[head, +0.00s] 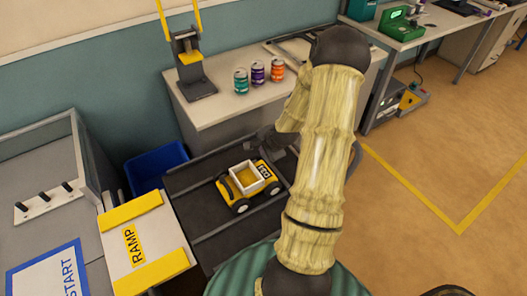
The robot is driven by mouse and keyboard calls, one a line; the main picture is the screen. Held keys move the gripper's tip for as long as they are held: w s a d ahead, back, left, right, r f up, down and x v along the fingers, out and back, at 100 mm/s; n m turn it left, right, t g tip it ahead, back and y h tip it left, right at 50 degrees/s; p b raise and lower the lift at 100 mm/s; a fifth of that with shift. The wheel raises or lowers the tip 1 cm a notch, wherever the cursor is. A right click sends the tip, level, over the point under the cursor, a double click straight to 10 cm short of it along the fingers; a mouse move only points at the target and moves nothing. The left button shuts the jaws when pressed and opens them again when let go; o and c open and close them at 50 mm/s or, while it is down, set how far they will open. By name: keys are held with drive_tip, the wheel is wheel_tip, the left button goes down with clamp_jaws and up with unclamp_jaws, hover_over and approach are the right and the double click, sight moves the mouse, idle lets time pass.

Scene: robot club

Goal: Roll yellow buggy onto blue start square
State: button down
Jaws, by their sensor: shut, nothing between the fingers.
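The yellow buggy (240,190) stands on its wheels on a dark, railed surface near the middle of the head view. It has a white-rimmed open box on top and a dark label at one end. The blue start square (42,273), a blue-bordered white patch marked START, lies on the grey surface at lower left, cut by the frame's bottom edge. My gripper (272,141) shows only as a dark part beyond the buggy's right end. It is shut and empty. My arm hides much of it, and I cannot tell whether it touches the buggy.
A white ramp (140,247) with yellow edges lies between the dark surface (190,178) and the start square's surface. A blue bin (155,166) stands behind it. Three cans (258,73) and a yellow-handled stand (190,70) are on the back bench. Open floor lies right.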

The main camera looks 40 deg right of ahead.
drive_tip(key=b, duration=0.7)
hover_over(261, 170)
drive_tip(key=s, duration=0.1)
drive_tip(key=f, duration=0.7)
drive_tip(key=shift+s+d+f, duration=0.15)
drive_tip(key=shift+s+f, duration=0.05)
idle(0.4)
idle(0.8)
drive_tip(key=shift+f+b, duration=0.85)
drive_tip(key=shift+f, duration=0.5)
drive_tip(key=shift+s+f, duration=0.1)
drive_tip(key=shift+f, duration=0.1)
